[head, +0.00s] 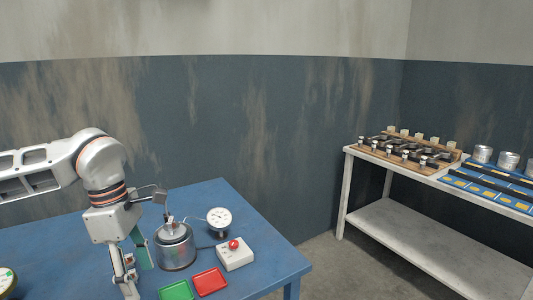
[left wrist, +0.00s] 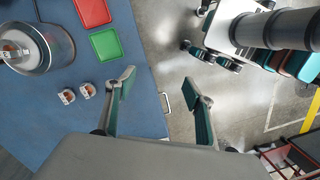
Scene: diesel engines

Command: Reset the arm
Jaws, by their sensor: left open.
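My left arm comes in from the left of the head view and bends down over the blue table (head: 70,250). My left gripper (head: 134,272) points down beside a metal cylinder (head: 175,250), to its left in the picture. In the left wrist view, the fingers of my left gripper (left wrist: 160,88) are spread wide with nothing between them. The table's edge and the floor show beyond them. My right gripper is in neither view.
A gauge (head: 219,217), a red-button box (head: 235,254), a red tray (head: 209,281) and a green tray (head: 175,291) are near the cylinder. Two small white parts (left wrist: 77,94) lie near the table edge. A bench (head: 440,245) with engine parts stands right.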

